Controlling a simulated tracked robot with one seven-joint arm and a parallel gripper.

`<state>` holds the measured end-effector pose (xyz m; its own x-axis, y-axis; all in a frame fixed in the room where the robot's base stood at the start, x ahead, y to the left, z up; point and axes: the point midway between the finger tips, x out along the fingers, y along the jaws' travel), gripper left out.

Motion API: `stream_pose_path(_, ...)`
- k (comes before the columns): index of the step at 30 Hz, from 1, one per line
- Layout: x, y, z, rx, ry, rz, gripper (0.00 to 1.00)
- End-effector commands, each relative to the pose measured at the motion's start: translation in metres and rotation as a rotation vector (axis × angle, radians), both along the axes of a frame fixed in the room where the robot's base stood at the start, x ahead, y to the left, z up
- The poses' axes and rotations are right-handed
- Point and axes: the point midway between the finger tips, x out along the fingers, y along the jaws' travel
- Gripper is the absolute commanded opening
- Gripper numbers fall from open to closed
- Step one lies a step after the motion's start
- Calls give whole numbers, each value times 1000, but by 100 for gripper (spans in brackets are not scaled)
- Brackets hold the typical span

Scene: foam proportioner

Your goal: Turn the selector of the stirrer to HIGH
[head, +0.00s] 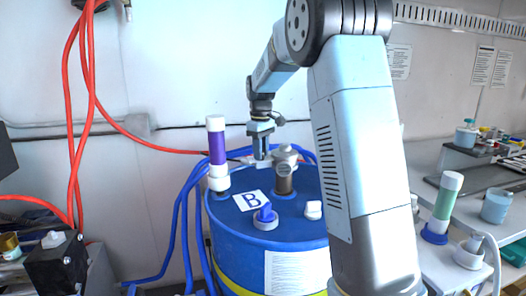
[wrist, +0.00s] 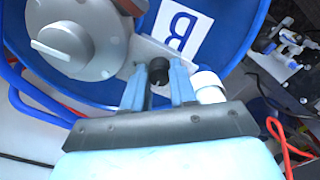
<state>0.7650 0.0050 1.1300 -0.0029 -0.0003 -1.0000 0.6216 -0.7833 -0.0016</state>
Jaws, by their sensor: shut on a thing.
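The stirrer (head: 284,172) stands on top of the blue drum (head: 228,235), with a grey metal body. In the wrist view its round grey housing (wrist: 98,38) carries a light pointer-shaped handle (wrist: 58,48), and a light plate (wrist: 147,50) reaches out beside it. A small black knob (wrist: 158,68) is at that plate, between my fingertips. My gripper (head: 262,157) points down beside the stirrer. In the wrist view my gripper (wrist: 158,80) is shut on the black knob, one finger on each side. I cannot read any HIGH marking.
A purple tube with white ends (head: 217,150) stands close left of my gripper. Blue hoses (head: 186,215) and red hoses (head: 69,110) hang at left. A cluttered bench is at right.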

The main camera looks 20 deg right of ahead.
Motion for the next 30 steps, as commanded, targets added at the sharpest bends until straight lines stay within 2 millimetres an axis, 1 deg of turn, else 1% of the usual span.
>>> stream_pose_path(30,2,0,2,-1,-8,-34,0)
